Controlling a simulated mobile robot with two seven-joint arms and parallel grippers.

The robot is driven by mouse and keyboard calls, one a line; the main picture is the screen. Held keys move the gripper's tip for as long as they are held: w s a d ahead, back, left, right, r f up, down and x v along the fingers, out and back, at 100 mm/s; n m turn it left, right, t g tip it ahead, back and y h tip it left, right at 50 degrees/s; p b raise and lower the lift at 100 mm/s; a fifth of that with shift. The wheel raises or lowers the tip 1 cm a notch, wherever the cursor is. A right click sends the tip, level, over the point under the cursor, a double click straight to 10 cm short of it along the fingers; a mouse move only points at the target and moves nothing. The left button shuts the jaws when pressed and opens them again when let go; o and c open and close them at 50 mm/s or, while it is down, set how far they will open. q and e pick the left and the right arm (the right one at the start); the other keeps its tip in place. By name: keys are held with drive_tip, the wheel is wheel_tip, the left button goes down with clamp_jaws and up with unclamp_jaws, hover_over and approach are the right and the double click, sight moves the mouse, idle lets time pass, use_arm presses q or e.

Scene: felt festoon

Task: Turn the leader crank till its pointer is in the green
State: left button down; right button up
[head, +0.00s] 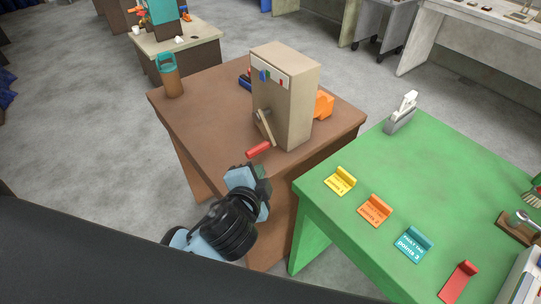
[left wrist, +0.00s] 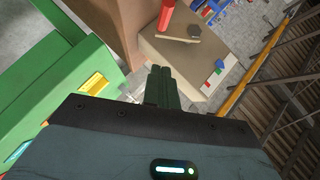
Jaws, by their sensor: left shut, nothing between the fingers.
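The leader crank is on the front of a tall beige box (head: 296,100), which also shows in the left wrist view (left wrist: 212,50). Its tan crank arm (head: 265,127) hangs downward and ends in a red handle (head: 259,149). The red handle shows at the top of the left wrist view (left wrist: 167,14). A pale panel (head: 270,72) near the box's top carries small coloured marks. I cannot tell which zone the pointer is in. My left gripper (head: 264,176) is shut and empty, below the red handle and apart from it. Its dark fingers show in the left wrist view (left wrist: 161,84). My right gripper is not in view.
The box stands on a brown table (head: 195,112) with an orange object (head: 324,104) behind it and a brown, teal-topped container (head: 171,80) at the far left corner. A green table (head: 440,165) at the right bears coloured tags and a grey-white holder (head: 401,118).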

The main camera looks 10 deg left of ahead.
use_arm(q)
approach(263, 149)
drive_tip(key=w+d, duration=0.2)
drive_tip(key=w, duration=0.1)
drive_tip(key=shift+w+a+f, duration=0.75)
drive_tip(key=shift+w, duration=0.1)
drive_tip(key=shift+w+a+f, duration=0.3)
drive_tip(key=shift+a+f, duration=0.05)
drive_tip(key=shift+a, duration=0.05)
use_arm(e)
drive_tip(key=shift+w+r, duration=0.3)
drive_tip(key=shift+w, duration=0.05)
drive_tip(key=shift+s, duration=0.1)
